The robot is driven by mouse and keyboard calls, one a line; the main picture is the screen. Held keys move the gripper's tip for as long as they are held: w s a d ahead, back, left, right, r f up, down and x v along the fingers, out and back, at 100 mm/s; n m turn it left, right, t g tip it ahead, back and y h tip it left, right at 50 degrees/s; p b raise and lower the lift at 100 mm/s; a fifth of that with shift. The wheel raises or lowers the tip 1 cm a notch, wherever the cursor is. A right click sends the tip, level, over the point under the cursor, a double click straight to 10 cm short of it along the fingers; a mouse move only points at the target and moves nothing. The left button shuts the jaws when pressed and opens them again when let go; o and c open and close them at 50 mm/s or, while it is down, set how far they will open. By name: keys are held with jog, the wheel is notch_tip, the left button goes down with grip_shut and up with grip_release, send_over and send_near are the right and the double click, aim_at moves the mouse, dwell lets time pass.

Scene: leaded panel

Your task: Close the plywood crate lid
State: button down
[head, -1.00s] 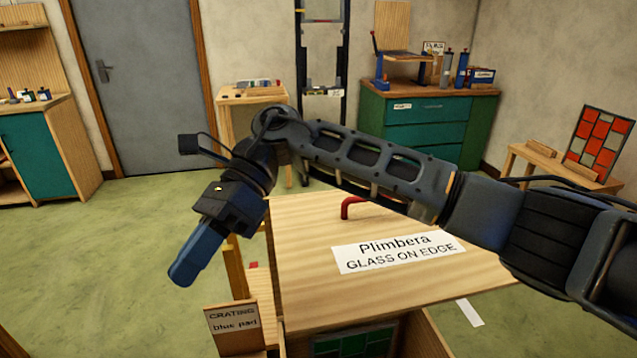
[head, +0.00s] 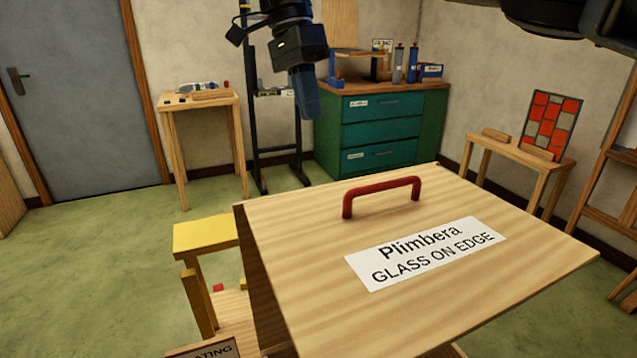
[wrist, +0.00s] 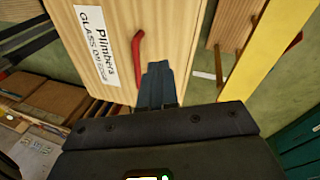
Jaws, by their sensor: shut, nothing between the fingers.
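The plywood crate lid (head: 300,235) fills the lower right of the head view. It carries a red handle (head: 382,194) and a white label (head: 427,252) reading "Plimbera GLASS ON EDGE". Its near right part juts out past the crate wall (head: 448,350) below, so it looks raised at the near side; the angle is hard to tell. My gripper (head: 308,108) is high beyond the lid's far edge, apart from it, with blue fingers shut and empty. In the wrist view the fingertips (wrist: 158,68) appear beside the red handle (wrist: 138,60). The crate's inside is hidden.
A yellow-topped stand (head: 205,235) is close left of the crate. A small wooden table (head: 200,100), a green cabinet (head: 380,130) and a bench with a red glass panel (head: 550,125) line the back. Green floor (head: 100,260) is open at left.

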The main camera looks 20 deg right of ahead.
jog(key=p, duration=0.1)
send_near(338, 210)
jog(key=shift+w+a+f, duration=0.1)
jog(key=shift+w+f, duration=0.55)
jog(key=shift+f, duration=0.3)
jog(key=shift+s+d+f+p, duration=0.1)
jog(key=shift+s+d+p, duration=0.1)
jog(key=shift+s, duration=0.3)
jog(key=shift+s+d+p, duration=0.15)
jog(key=shift+s+d, duration=0.05)
jog(key=shift+s, duration=0.3)
jog(key=shift+s+d+f, duration=0.2)
jog(key=shift+s+f, duration=0.05)
jog(key=shift+s, duration=0.45)
jog(key=shift+s+f, duration=0.1)
jog(key=shift+s, duration=0.05)
